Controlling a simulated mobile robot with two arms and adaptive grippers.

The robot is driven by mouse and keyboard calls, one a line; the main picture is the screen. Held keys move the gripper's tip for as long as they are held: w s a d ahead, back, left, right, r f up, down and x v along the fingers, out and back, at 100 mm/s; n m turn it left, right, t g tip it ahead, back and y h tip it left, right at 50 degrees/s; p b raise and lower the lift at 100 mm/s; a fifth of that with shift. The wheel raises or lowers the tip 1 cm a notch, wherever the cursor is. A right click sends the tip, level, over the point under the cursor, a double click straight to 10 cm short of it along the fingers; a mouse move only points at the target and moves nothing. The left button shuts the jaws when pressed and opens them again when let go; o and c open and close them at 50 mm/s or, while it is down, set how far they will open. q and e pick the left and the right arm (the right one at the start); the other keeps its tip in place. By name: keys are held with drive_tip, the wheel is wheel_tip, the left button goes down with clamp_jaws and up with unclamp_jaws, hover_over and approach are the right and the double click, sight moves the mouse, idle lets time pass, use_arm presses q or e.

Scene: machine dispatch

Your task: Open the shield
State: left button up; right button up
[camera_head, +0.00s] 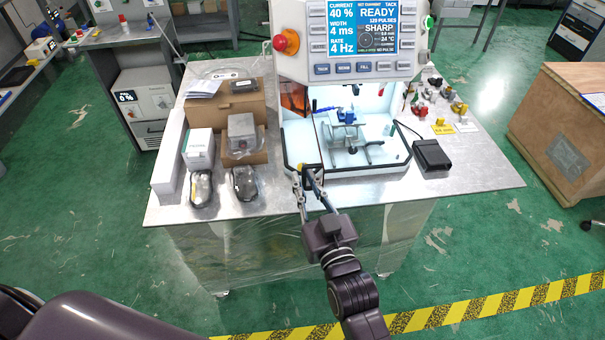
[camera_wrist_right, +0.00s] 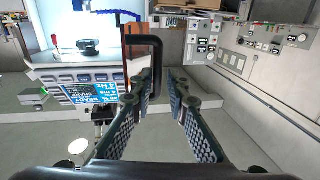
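The machine (camera_head: 345,70) stands on the metal table with its lit work chamber facing me. An orange-tinted panel (camera_head: 293,98), which looks like part of the shield, shows at the chamber's left side. In the right wrist view a brownish-orange panel (camera_wrist_right: 137,42) stands beside a black bar handle (camera_wrist_right: 157,62). My right gripper (camera_head: 309,170) is at the chamber's front left corner. Its fingers (camera_wrist_right: 162,82) are apart, with the lower part of the handle between or just beyond the tips; contact is unclear. My left gripper is out of view.
A red knob (camera_head: 287,42) sticks out at the machine's upper left. Boxes (camera_head: 232,100) and bagged parts (camera_head: 245,183) crowd the table's left. A black pedal-like box (camera_head: 431,154) and small colored parts (camera_head: 440,95) lie right. A wooden crate (camera_head: 565,130) stands further right.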

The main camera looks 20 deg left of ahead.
drive_tip(key=v, duration=0.9)
drive_tip(key=shift+s+d, duration=0.2)
drive_tip(key=shift+s, duration=0.05)
